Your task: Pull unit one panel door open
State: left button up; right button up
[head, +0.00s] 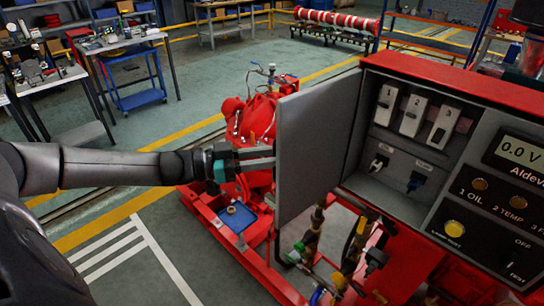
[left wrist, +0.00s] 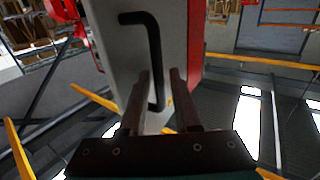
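The panel door (head: 318,140), a grey plate, stands swung open at the left side of the red control panel (head: 450,85). In the left wrist view the pale door face (left wrist: 123,60) carries a black bent bar handle (left wrist: 154,50). My left gripper (head: 270,158) is at the outer face of the door. In the left wrist view its two fingers (left wrist: 160,85) are apart, one on each side of the handle's lower part, with gaps showing beside the bar. Contact with the door cannot be told. My right gripper is not in view.
The open compartment shows several switches (head: 413,115), numbered 1, 2 and 3. A red pump (head: 250,120) on a red frame stands behind and below the door. Valves and pipes (head: 310,240) lie below the panel. Workbenches (head: 125,42) stand at the far left; floor lies clear at lower left.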

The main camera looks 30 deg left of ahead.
pick_arm(q)
jog(key=shift+o, duration=0.9)
jog(key=shift+s+a+f, duration=0.1)
jog(key=shift+s, duration=0.05)
jog(key=p+v, duration=0.1)
jog(key=v, duration=1.4)
jog(key=shift+s, duration=0.1)
